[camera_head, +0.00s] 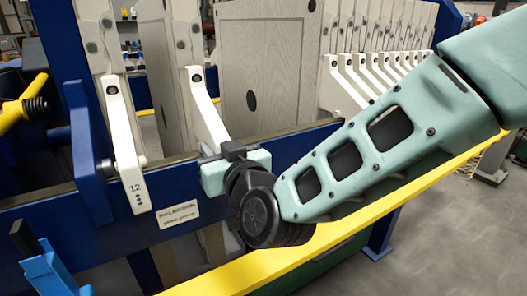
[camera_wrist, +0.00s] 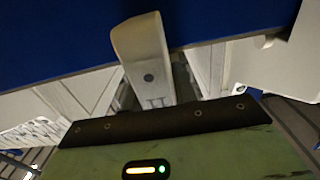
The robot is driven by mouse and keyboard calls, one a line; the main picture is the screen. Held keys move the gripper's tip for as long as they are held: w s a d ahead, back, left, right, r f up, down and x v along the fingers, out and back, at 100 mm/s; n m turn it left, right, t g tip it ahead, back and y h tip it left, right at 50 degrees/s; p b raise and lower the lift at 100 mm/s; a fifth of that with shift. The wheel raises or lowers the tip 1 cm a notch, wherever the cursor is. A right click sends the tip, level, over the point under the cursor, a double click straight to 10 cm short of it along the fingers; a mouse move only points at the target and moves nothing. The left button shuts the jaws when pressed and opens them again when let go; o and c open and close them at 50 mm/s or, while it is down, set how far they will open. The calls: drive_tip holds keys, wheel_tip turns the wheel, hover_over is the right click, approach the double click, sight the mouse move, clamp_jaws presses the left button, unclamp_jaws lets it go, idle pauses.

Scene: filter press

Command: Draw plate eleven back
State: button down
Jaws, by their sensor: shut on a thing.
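Plate eleven (camera_head: 187,35) hangs upright in the press, with its pale handle (camera_head: 205,112) reaching out over the blue side rail. In the wrist view the handle (camera_wrist: 146,60) comes down to the gripper, and a mark that looks like 11 shows near its end. My gripper (camera_head: 232,153) is shut on the lower end of this handle, just above the rail. The fingertips are largely hidden behind the handle and the gripper body. Plate twelve's handle (camera_head: 127,150), marked 12, stands apart to the left.
A wide plate face (camera_head: 265,65) shows right of plate eleven, across a gap. Several more plate handles (camera_head: 375,75) stand close together further right. The blue rail (camera_head: 60,215) and a yellow bar (camera_head: 240,272) run along the front.

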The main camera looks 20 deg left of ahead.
drive_tip(key=s+a, duration=0.3)
drive_tip(key=s, duration=0.2)
drive_tip(key=s+a+b, duration=0.1)
drive_tip(key=s+a, duration=0.1)
drive_tip(key=shift+s+a, duration=0.15)
drive_tip(key=shift+a, duration=0.2)
drive_tip(key=c, duration=1.1)
unclamp_jaws()
drive_tip(key=b+v, duration=0.1)
drive_tip(key=v, duration=1.6)
drive_tip(key=shift+s+d+f+b, duration=0.1)
drive_tip(key=shift+d+b, duration=0.05)
drive_tip(key=shift+b, duration=0.25)
